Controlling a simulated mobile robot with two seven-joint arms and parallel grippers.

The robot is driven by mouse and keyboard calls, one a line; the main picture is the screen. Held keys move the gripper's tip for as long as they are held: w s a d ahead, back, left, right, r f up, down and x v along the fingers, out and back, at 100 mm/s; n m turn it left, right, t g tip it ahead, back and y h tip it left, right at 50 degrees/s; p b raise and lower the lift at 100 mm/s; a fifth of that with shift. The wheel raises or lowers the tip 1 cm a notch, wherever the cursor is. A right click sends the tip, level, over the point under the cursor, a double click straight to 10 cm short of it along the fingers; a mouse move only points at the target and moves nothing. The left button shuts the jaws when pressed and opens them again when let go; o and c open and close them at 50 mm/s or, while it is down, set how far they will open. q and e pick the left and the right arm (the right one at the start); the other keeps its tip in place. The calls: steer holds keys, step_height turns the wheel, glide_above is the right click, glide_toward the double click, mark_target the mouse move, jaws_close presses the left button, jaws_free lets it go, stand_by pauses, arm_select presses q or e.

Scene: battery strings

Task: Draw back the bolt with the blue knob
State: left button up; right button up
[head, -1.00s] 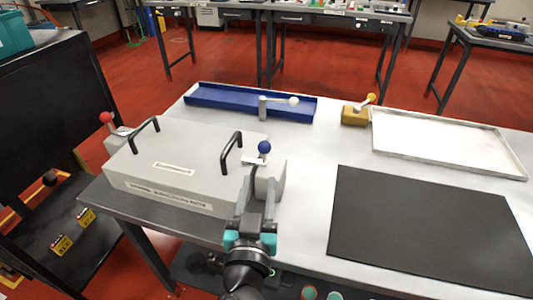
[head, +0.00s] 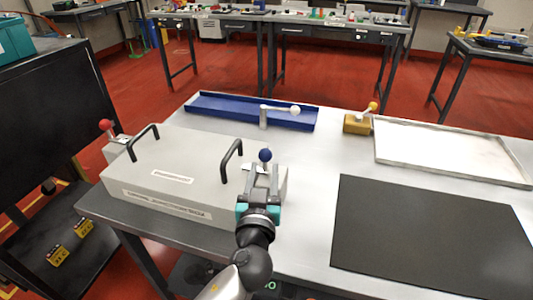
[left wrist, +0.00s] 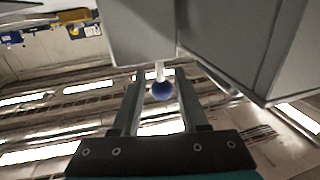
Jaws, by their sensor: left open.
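The blue knob (head: 265,155) stands on a short post at the right end of a grey box (head: 190,160) with two black handles. In the left wrist view the blue knob (left wrist: 161,91) sits on a pale stem, between the finger lines. My left gripper (head: 262,172) is open at the box's right end, just in front of and below the knob in the head view. Its open fingers (left wrist: 160,80) also show in the left wrist view. Whether they touch the knob I cannot tell. The bolt itself is mostly hidden by the gripper. My right gripper is not in view.
A red knob (head: 105,125) stands at the box's left end.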

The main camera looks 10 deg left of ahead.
arm_select(q)
steer(key=shift+w+a, duration=0.15)
steer(key=shift+w, duration=0.85)
steer(key=shift+w+a, duration=0.2)
steer(key=shift+w, duration=0.85)
steer(key=shift+w+a, duration=0.15)
steer(key=shift+w, duration=0.85)
jaws_close()
